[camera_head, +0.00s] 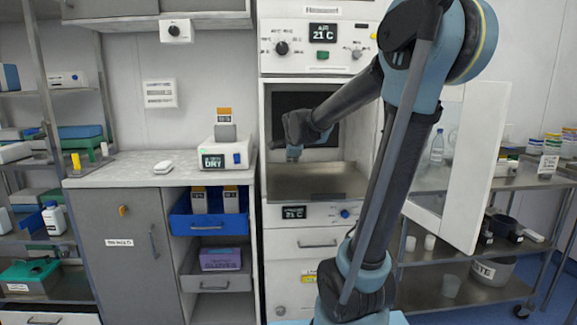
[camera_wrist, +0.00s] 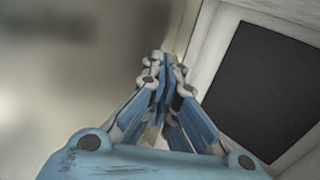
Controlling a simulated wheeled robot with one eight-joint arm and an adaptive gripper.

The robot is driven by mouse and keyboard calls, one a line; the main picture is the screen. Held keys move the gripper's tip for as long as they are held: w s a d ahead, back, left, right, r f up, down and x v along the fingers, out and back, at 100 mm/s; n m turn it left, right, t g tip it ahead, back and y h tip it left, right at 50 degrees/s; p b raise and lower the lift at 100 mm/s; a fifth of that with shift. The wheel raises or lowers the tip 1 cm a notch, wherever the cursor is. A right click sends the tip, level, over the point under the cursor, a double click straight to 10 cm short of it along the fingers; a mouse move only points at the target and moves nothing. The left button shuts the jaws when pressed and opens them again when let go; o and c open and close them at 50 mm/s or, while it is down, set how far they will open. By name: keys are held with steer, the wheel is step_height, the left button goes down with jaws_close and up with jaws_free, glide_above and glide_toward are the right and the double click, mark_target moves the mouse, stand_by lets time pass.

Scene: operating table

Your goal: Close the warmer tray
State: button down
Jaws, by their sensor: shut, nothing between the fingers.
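The white warmer cabinet (camera_head: 318,55) stands in the middle of the head view, with a 21 C display on top. Its compartment is open at the front. A bare metal tray surface (camera_head: 325,182) lies at the compartment's bottom, above a front panel (camera_head: 296,213) with a second 21 C display; I cannot tell how far the tray extends. My gripper (camera_head: 293,154) is at the compartment's opening, above the left part of the metal surface. In the wrist view its fingers (camera_wrist: 165,65) are shut together and empty, beside a dark panel (camera_wrist: 268,85) in a pale frame.
A white door (camera_head: 470,165) stands open at right, partly behind my arm. A counter (camera_head: 130,170) at left carries a DRY device (camera_head: 222,153), above a pulled-out blue drawer (camera_head: 208,224) and a grey drawer (camera_head: 215,275). Metal shelves with bottles and boxes stand at both sides.

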mark_target(289, 169)
steer(key=shift+w+f, duration=0.3)
steer(key=shift+w, duration=0.2)
steer(key=x, duration=0.8)
steer(key=shift+w+f, duration=0.15)
steer(key=w, duration=0.2)
steer(key=shift+w+f, duration=0.2)
steer(key=shift+w, duration=0.95)
steer(key=w, duration=1.8)
steer(key=shift+w, duration=0.35)
steer(key=shift+w+r, duration=0.1)
steer(key=shift+w, duration=0.35)
steer(key=shift+r, duration=0.1)
